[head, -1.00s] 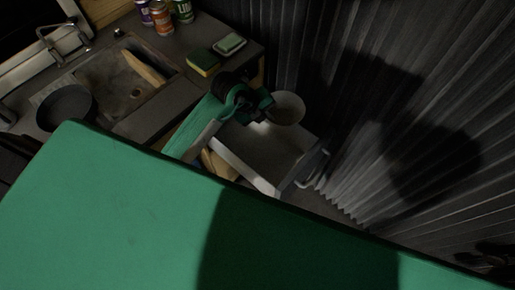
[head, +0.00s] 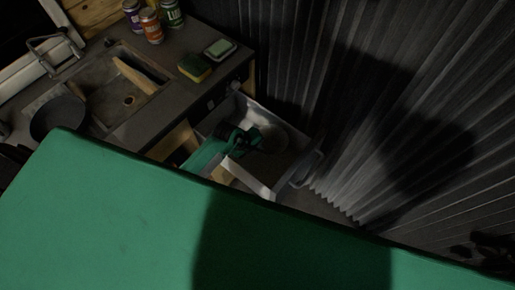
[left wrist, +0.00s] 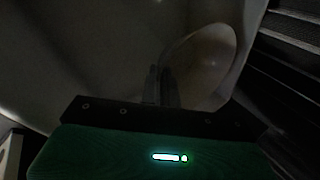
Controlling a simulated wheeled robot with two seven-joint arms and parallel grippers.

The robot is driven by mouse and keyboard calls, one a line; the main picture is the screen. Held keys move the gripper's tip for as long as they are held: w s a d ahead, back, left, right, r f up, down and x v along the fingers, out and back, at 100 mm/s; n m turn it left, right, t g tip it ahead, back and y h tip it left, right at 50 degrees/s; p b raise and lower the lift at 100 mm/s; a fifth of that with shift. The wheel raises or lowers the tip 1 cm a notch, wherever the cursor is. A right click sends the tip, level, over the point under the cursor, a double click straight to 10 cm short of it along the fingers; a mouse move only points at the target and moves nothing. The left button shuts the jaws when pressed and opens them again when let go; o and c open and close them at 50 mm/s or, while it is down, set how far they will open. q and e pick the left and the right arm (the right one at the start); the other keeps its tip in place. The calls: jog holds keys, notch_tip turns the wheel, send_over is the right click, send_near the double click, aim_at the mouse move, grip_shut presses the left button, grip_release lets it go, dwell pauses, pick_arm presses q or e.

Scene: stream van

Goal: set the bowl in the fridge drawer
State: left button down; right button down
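The pale bowl (head: 273,138) is down inside the open fridge drawer (head: 262,188), toward its back right. My left gripper (head: 256,141) reaches into the drawer from the left and is at the bowl's near side. In the left wrist view the bowl (left wrist: 208,62) is tilted in the picture, with its rim at the fingers (left wrist: 160,87). The fingers are close together and appear shut on the rim. The bowl's underside is hidden, so I cannot tell whether it touches the drawer floor. My right gripper cannot be made out.
The drawer's handle (head: 307,168) faces the corrugated wall (head: 390,110). The counter holds a sponge (head: 195,68), a soap dish (head: 220,49), several cans (head: 151,26), a sink (head: 128,99) and a dark pan (head: 57,119). A dark shape in the lower right corner is unclear.

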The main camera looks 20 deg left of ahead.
pick_arm(q)
jog(key=shift+f, duration=1)
jog(key=shift+f, duration=0.1)
jog(key=shift+f, duration=0.5)
jog(key=c, duration=1.7)
grip_release()
jog(key=v, duration=1.3)
jog(key=shift+w+d+r, duration=0.1)
jog(key=shift+w+r, duration=0.1)
jog(key=shift+w, duration=0.1)
